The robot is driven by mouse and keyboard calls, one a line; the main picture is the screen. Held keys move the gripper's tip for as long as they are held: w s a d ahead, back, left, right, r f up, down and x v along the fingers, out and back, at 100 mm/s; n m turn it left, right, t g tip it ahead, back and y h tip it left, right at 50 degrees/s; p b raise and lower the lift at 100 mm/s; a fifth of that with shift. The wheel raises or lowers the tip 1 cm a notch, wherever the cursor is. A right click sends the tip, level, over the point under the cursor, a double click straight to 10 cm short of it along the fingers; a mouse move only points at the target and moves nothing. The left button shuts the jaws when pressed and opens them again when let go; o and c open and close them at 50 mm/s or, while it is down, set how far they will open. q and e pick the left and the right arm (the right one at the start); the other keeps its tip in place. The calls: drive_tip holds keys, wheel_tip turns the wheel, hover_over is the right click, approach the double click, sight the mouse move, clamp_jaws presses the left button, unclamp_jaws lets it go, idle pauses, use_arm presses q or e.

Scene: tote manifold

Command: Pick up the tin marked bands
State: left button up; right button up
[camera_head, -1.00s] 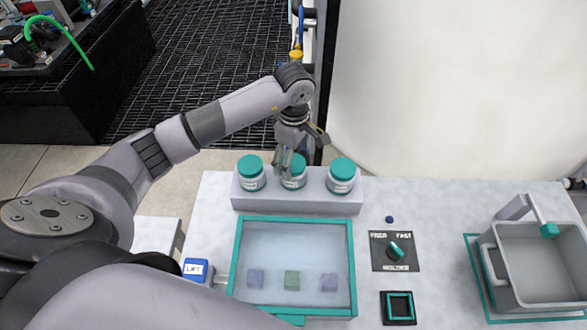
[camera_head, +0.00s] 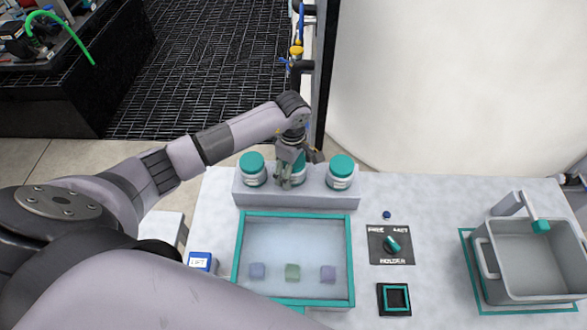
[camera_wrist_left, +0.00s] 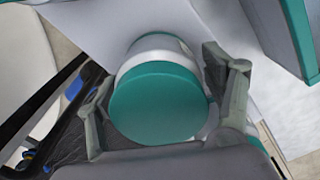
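Three white tins with teal lids stand in a row on a grey raised block (camera_head: 297,202): a left tin (camera_head: 252,170), a middle tin (camera_head: 300,170) and a right tin (camera_head: 340,171). Their labels are too small to read, so I cannot tell which is marked bands. My left gripper (camera_head: 290,180) is lowered over the middle tin and partly hides it. In the left wrist view the fingers of this gripper (camera_wrist_left: 165,110) are spread on either side of a teal lid (camera_wrist_left: 158,103). Gaps show between fingers and tin. My right gripper is out of view.
A teal-rimmed tray (camera_head: 240,255) with three small blocks lies in front of the tins. A holder switch (camera_head: 391,244) and a square teal frame (camera_head: 396,298) are to its right. A grey bin (camera_head: 530,265) stands far right. A blue LIFT box (camera_head: 201,262) is left.

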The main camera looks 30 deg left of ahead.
use_arm(q)
drive_tip(key=c, duration=1)
drive_tip(key=shift+r, duration=0.1)
drive_tip(key=shift+c, duration=0.3)
